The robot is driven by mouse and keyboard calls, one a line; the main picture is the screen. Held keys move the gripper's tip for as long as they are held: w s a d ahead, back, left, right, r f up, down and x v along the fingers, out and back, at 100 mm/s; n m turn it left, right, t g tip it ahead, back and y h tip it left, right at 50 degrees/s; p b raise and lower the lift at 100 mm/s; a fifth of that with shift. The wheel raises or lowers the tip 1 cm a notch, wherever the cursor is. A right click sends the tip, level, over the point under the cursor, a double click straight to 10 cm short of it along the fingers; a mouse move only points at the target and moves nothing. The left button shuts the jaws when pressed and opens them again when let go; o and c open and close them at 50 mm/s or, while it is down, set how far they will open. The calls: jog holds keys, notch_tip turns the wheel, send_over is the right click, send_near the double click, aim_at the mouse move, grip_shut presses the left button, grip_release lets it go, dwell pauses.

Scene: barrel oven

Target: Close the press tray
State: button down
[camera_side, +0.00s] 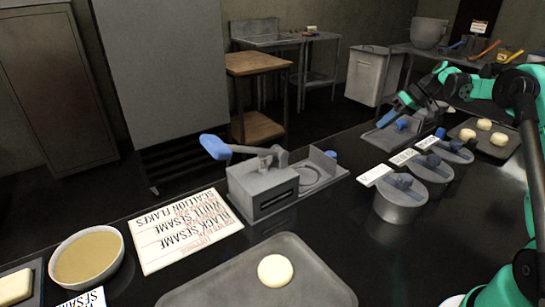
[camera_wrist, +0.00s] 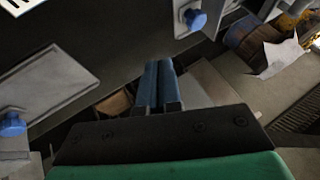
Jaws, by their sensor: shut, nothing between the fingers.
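The grey press (camera_side: 262,188) stands on the dark counter in the middle of the side view, with a blue-ended lever (camera_side: 216,147) sticking out to the left. Its tray (camera_side: 325,171) extends out on the right side, with a round ring in it and a blue knob (camera_side: 331,154) at its far corner. My gripper (camera_side: 384,121) is right of the tray and apart from it, above a grey flat plate. In the wrist view, my gripper's blue fingers (camera_wrist: 158,75) lie together and empty. Blue knobs show there, but I cannot tell which belongs to the tray.
Round lidded grey containers (camera_side: 400,200) with blue knobs stand right of the press. A baking tray (camera_side: 215,290) with one dough ball is at the front. A printed sign (camera_side: 185,230) and a bowl (camera_side: 86,258) are at left. A tray with several dough pieces (camera_side: 502,139) is at right.

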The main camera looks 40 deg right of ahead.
aim_at(307, 179)
jog(key=x, duration=0.9)
jog(key=shift+w+a+f, duration=0.2)
jog(key=shift+f, duration=0.05)
jog(key=a, duration=0.3)
jog(key=shift+w+a, duration=0.1)
jog(key=shift+w, duration=0.25)
jog(key=shift+a, duration=0.35)
jog(key=shift+a, duration=0.1)
jog(key=a, duration=1.2)
jog(key=shift+a, duration=0.35)
